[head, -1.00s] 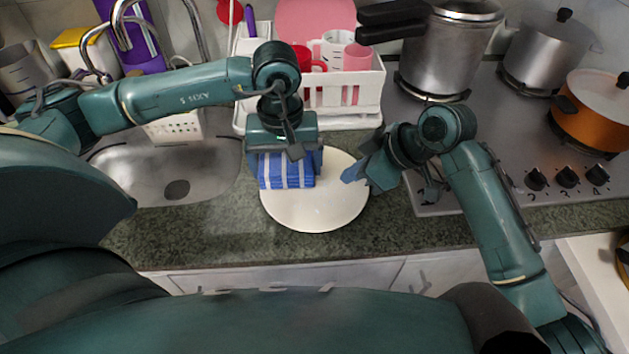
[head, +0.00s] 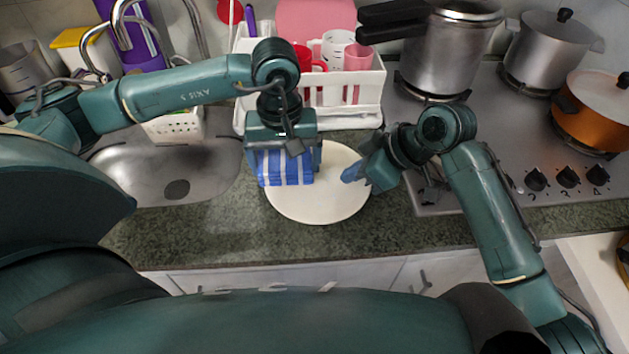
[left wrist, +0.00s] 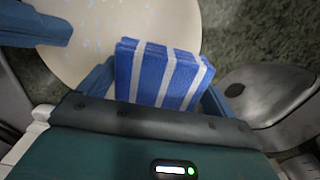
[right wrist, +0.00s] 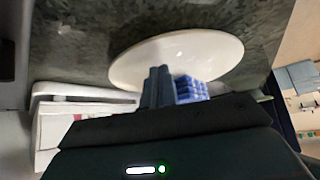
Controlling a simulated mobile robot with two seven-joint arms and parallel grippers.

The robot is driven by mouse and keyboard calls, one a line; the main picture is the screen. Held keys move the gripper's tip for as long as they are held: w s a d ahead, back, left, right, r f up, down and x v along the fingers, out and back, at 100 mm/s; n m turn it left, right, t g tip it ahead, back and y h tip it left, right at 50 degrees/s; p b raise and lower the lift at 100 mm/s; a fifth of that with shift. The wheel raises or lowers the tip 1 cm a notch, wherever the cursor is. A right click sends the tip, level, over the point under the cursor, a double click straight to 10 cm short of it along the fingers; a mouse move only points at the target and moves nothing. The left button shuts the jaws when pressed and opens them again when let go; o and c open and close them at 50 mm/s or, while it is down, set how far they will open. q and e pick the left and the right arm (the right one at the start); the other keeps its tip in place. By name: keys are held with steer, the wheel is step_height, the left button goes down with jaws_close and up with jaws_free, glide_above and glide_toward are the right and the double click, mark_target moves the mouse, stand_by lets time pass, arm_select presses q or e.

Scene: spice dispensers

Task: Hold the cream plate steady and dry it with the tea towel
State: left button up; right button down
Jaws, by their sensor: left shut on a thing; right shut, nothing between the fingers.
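The cream plate (head: 322,203) lies flat on the green stone counter, in front of the dish rack. Small pale-blue drops show on it in the left wrist view (left wrist: 95,40). My left gripper (head: 285,165) is shut on the folded blue tea towel with white stripes (head: 287,170), over the plate's left part; the towel also shows in the left wrist view (left wrist: 165,75). I cannot tell how firmly it touches the plate. My right gripper (head: 354,174) is shut and empty at the plate's right edge; whether it touches is unclear. It also shows in the right wrist view (right wrist: 158,85).
A white dish rack (head: 345,95) with cups stands just behind the plate. The sink (head: 170,170) is at left. The stove with a pressure cooker (head: 450,50) and an orange pot (head: 595,110) is at right. The counter in front of the plate is free.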

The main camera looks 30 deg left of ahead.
mark_target(282, 188)
arm_select(q)
steer(key=shift+w, duration=1.85)
steer(key=shift+s+d+f, duration=0.1)
steer(key=shift+s+d, duration=0.05)
steer(key=shift+s, duration=0.85)
steer(key=shift+s+d+f, duration=0.1)
steer(key=shift+s+d, duration=0.05)
steer(key=shift+s, duration=0.85)
steer(key=shift+s+d+r, duration=0.1)
steer(key=shift+s, duration=0.7)
steer(key=shift+s+d+r, duration=0.1)
steer(key=shift+s, duration=0.65)
steer(key=shift+w+f, duration=0.1)
steer(key=shift+w, duration=3.45)
steer(key=shift+s+d, duration=0.15)
steer(key=shift+s, duration=1.65)
steer(key=shift+s+d, duration=0.15)
steer(key=shift+s, duration=1.6)
steer(key=shift+w, duration=3.55)
steer(key=shift+s+a, duration=0.15)
steer(key=shift+s, duration=1.65)
steer(key=shift+s+a, duration=0.15)
steer(key=shift+s, duration=1.6)
